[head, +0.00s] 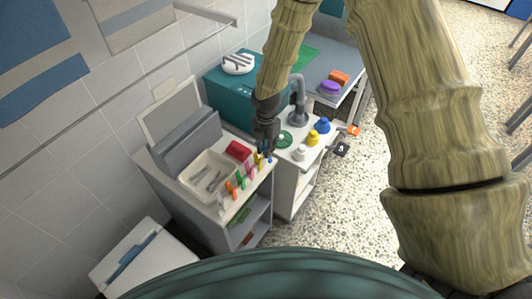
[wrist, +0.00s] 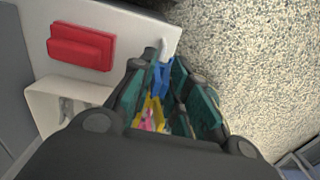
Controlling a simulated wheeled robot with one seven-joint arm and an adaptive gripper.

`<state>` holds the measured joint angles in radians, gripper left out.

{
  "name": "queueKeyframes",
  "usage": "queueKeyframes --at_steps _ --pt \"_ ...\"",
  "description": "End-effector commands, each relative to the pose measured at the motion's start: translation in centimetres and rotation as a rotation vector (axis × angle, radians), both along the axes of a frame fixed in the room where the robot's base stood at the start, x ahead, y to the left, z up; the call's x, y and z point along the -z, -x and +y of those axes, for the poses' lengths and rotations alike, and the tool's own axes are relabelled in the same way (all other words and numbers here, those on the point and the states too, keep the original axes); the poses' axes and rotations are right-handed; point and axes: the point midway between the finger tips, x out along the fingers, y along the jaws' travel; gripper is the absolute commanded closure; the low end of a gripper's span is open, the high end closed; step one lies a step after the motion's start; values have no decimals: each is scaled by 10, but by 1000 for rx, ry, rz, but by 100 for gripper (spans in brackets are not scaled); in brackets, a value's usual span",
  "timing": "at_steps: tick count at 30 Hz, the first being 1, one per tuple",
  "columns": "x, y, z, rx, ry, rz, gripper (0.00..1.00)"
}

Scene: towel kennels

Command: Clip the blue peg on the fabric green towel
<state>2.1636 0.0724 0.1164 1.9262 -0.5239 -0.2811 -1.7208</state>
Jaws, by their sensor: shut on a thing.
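My gripper (head: 268,149) is low over the front right of the white cart, among the pegs. In the wrist view its teal-padded fingers (wrist: 163,82) are closed around the blue peg (wrist: 161,77), which also shows as a small blue spot under the gripper in the head view (head: 270,156). I cannot tell whether the peg still touches the cart top. A flat green piece, which looks like the green towel (head: 305,56), lies on the grey table at the back, partly hidden behind my arm.
Several coloured pegs, including an orange one (head: 230,187), line the cart's edge beside a cream tray (head: 184,180) and a red box (wrist: 82,47). A grey tap (head: 297,105), a teal box (head: 228,96) and purple and orange items (head: 330,87) stand farther back. Speckled floor (head: 345,205) is open at right.

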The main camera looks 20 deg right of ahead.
Motion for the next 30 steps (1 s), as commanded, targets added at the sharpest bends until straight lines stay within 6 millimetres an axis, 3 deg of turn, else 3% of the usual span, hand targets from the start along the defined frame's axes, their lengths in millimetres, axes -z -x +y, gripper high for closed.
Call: queueKeyframes --at_steps 30 --pt "-53 0 0 1 0 0 96"
